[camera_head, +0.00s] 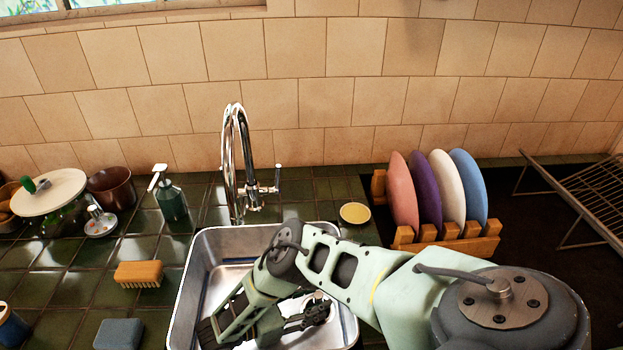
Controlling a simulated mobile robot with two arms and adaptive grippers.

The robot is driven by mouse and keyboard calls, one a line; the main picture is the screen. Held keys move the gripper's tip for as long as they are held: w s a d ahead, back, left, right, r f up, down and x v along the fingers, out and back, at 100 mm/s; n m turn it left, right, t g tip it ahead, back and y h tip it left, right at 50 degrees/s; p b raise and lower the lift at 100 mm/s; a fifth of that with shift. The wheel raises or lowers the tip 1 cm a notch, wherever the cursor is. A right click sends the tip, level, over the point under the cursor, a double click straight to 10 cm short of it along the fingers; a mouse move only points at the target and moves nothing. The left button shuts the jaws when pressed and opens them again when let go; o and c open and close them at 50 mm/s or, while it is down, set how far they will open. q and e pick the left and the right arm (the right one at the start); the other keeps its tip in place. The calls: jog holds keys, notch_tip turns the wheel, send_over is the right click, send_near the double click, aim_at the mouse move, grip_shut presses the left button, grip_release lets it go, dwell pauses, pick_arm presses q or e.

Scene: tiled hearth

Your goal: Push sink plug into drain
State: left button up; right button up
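The steel sink basin (190,285) is set in the green tiled counter at the lower middle. My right arm comes in from the right and bends down into the basin. My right gripper (310,315) is low inside the basin, seen small and dark, and I cannot tell if its fingers are open or shut. A pale, bright round patch shows right by the fingers, partly covered; I cannot tell if it is the plug or the drain. The arm hides much of the basin floor. My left gripper is not in view.
A chrome faucet (236,160) stands behind the basin. A wooden brush (139,273), a grey sponge (119,334) and a soap bottle (170,197) are on the left. A yellow dish (355,213) and a wooden plate rack (450,244) are on the right.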

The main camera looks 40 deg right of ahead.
jog(key=shift+w+a+r, duration=0.15)
jog(key=shift+a, duration=0.15)
dwell(0.4)
jog(key=shift+p+v, duration=0.5)
jog(key=shift+v, duration=0.4)
jog(key=shift+a, duration=0.1)
jog(key=shift+v, duration=0.8)
jog(key=shift+a+p, duration=0.1)
jog(key=shift+p, duration=0.2)
jog(key=shift+w+r, duration=0.1)
jog(key=shift+w+r, duration=0.1)
jog(key=shift+r, duration=0.2)
notch_tip(320, 180, up, 9)
jog(key=shift+s+d, duration=0.2)
jog(key=shift+s, duration=0.05)
